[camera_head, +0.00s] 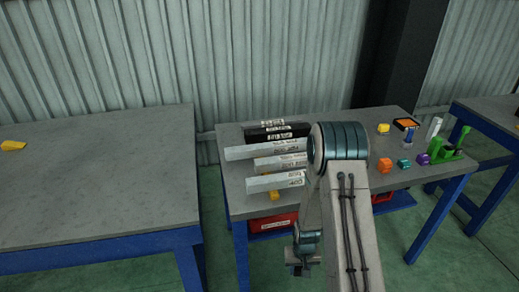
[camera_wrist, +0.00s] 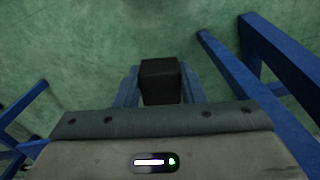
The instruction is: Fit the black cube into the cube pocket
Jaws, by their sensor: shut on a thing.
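The black cube (camera_wrist: 160,80) is between the two blue-grey fingers of my gripper (camera_wrist: 159,86) in the wrist view. My gripper is shut on it, with green floor beyond. In the head view my gripper (camera_head: 298,269) hangs low in front of the middle table, below its top. The cube cannot be made out there. I cannot pick out the cube pocket in either view.
The middle table (camera_head: 232,165) carries labelled white and black bars (camera_head: 265,150), several small coloured pieces including an orange one (camera_head: 384,165), and a green stand (camera_head: 445,151). A red bin (camera_head: 272,224) is below. The left table (camera_head: 90,185) is mostly clear. Blue legs flank my gripper.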

